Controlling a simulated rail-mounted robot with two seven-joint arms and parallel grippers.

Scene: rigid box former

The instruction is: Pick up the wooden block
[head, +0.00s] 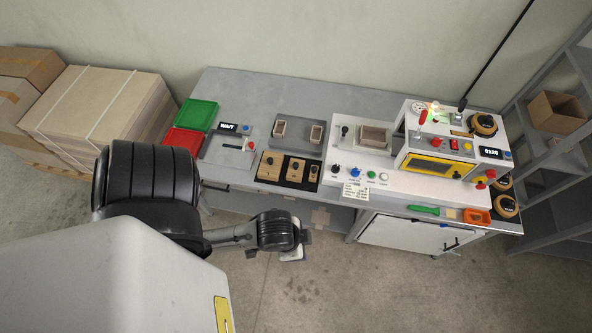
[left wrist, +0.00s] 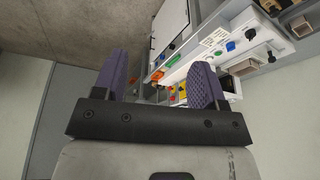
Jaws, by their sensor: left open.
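Several tan wooden blocks with dark knobs or holes sit in a row along the front of the bench: a larger one on the left (head: 270,166), a middle one (head: 294,169) and a smaller one on the right (head: 313,174). The right ones lie on a black mat or tray. My left gripper (head: 291,253) hangs in front of the bench, below and apart from the blocks. In the left wrist view, its two purple pads (left wrist: 160,78) are spread with nothing between them. My right gripper is in neither view.
A green tray (head: 198,114) and a red tray (head: 183,141) stand at the bench's left end. A white machine (head: 432,167) with a yellow-framed window stands on the right. Stacked boards (head: 100,105) lie left; shelves (head: 560,200) stand right.

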